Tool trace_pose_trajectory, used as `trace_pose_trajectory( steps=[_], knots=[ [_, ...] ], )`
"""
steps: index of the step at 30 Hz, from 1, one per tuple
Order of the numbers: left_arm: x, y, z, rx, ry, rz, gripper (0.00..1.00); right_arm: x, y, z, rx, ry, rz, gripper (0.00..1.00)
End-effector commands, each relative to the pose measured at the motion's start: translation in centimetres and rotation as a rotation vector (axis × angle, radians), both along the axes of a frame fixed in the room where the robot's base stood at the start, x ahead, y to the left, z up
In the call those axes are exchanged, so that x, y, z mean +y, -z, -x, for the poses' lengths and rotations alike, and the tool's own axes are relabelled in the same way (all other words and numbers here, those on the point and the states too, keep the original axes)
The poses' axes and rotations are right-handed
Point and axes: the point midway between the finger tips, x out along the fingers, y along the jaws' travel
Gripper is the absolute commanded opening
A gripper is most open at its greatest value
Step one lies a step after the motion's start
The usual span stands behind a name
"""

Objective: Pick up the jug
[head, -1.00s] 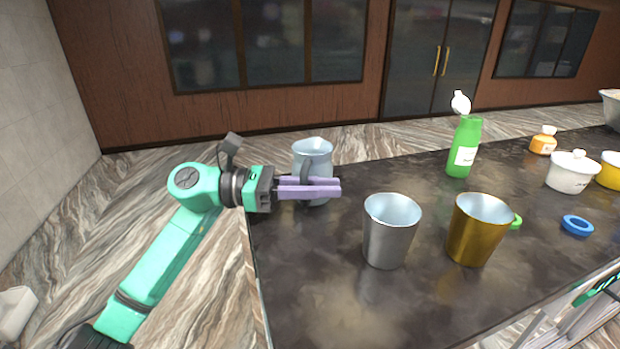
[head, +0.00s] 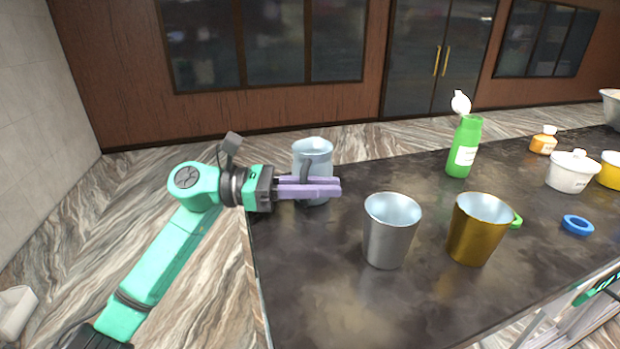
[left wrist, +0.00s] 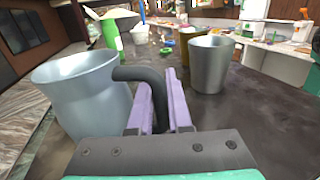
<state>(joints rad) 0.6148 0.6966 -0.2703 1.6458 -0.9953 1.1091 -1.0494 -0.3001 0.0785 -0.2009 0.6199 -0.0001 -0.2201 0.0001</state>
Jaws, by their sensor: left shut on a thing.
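The jug (head: 313,157) is pale blue-grey with a dark handle and stands upright at the counter's far left corner. My left gripper (head: 322,188) reaches in from the left with its purple fingers closed on the handle. In the left wrist view the jug (left wrist: 82,92) is at the left, and its dark handle (left wrist: 140,74) curves down between the fingers of the gripper (left wrist: 163,95). The fingers hide part of the jug's lower body in the head view. I cannot tell whether its base touches the counter.
A silver tumbler (head: 388,232) and a gold tumbler (head: 477,230) stand to the right on the dark counter (head: 335,290). A green bottle (head: 464,148) stands behind them. A white pot (head: 572,172), an orange jar (head: 543,140) and a blue ring (head: 577,225) are farther right.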

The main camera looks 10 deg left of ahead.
Motion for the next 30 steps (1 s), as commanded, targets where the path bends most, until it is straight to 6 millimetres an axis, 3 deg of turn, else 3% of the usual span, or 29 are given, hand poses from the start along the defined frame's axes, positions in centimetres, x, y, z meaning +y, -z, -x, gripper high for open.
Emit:
trace_pose_trajectory(
  steps=[17, 23, 30],
  knots=[
    [0.0, -0.4, 0.0, -0.003, 0.000, 0.001, 0.00, -0.3, 0.1, 0.0, -0.001, 0.001, 0.004, 0.50],
    [0.0, -1.7, 0.0, -0.007, 0.000, 0.002, 0.00, -0.3, 0.4, 0.0, -0.001, 0.001, 0.004, 0.50],
    [0.0, -5.0, 0.0, -0.008, -0.001, 0.001, 0.00, -0.2, 1.1, 0.0, -0.001, 0.001, 0.003, 0.50]
  ],
)
